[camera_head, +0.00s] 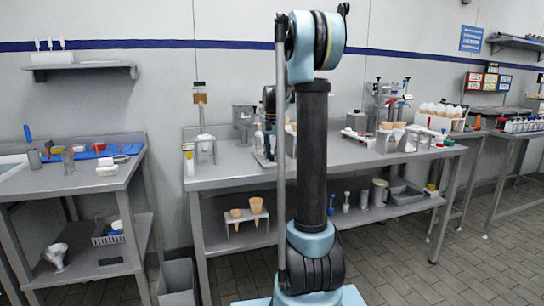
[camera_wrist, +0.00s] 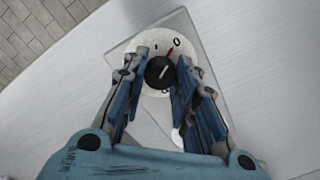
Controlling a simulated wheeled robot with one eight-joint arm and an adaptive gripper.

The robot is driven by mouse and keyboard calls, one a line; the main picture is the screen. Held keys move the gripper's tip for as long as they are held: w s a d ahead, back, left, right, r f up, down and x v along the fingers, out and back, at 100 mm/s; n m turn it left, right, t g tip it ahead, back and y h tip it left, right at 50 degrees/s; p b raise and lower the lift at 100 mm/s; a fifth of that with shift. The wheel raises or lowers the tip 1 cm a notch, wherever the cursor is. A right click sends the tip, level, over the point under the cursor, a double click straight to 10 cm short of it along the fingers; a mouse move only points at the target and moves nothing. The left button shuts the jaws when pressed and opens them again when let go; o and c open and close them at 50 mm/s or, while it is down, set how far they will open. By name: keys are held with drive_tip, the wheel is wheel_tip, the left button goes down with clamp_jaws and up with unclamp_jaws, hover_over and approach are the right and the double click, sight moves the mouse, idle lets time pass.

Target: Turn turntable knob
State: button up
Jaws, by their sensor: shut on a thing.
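The turntable knob (camera_wrist: 159,73) is a round black knob with a white pointer line, in the upper middle of the wrist view. It sits on a white dial (camera_wrist: 160,46) with a red mark near the 0. The dial is on a grey plate (camera_wrist: 184,20). My gripper (camera_wrist: 159,72) has a fingertip on either side of the knob and is shut on it. The fingers hide parts of the dial's left and right sides.
The middle steel bench (camera_head: 240,172) carries a stand (camera_head: 203,140) at its left and several cones (camera_head: 388,126) in holders at its right. A second bench (camera_head: 75,178) with tools stands at the left. Tiled floor is open at the front right.

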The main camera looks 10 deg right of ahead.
drive_tip(key=n, duration=0.7)
drive_tip(key=shift+w+a, duration=0.1)
drive_tip(key=n, duration=1.2)
drive_tip(key=shift+n, duration=2.2)
drive_tip(key=shift+r, duration=0.1)
drive_tip(key=o, duration=1.1)
